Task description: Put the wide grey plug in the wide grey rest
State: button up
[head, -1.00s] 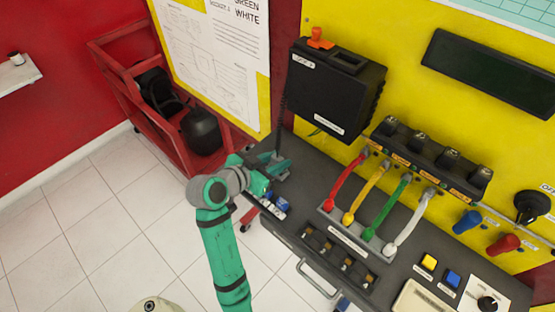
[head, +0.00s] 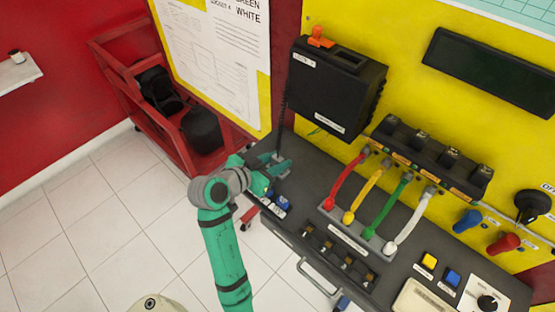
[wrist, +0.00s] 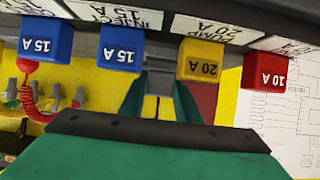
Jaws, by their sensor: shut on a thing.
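My gripper (head: 276,168) is at the left end of the grey bench, below the black wall box. It also shows in the wrist view (wrist: 160,105), where its two green fingers are closed around a narrow grey piece (wrist: 158,84). This looks like the wide grey plug, mostly hidden by the fingers and too small to tell its tilt. A dark cord (head: 281,132) runs down from the black box towards the gripper. I cannot make out the wide grey rest in either view.
Blue fuses (head: 283,203) stand beside the gripper. The wrist view shows blue, yellow (wrist: 201,61) and red (wrist: 264,71) fuses close to the fingers. Coloured leads (head: 373,195) stand to the right. A red trolley (head: 165,120) is behind left.

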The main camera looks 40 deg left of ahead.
jog(key=shift+f, duration=0.45)
jog(key=o, duration=0.8)
jog(key=shift+s, duration=0.1)
jog(key=shift+r+v, duration=0.2)
jog(key=shift+v, duration=1)
jog(key=shift+r+v, duration=0.2)
jog(key=shift+v, duration=1)
jog(key=shift+w, duration=0.2)
notch_tip(320, 180, up, 5)
jog(key=shift+f, duration=0.1)
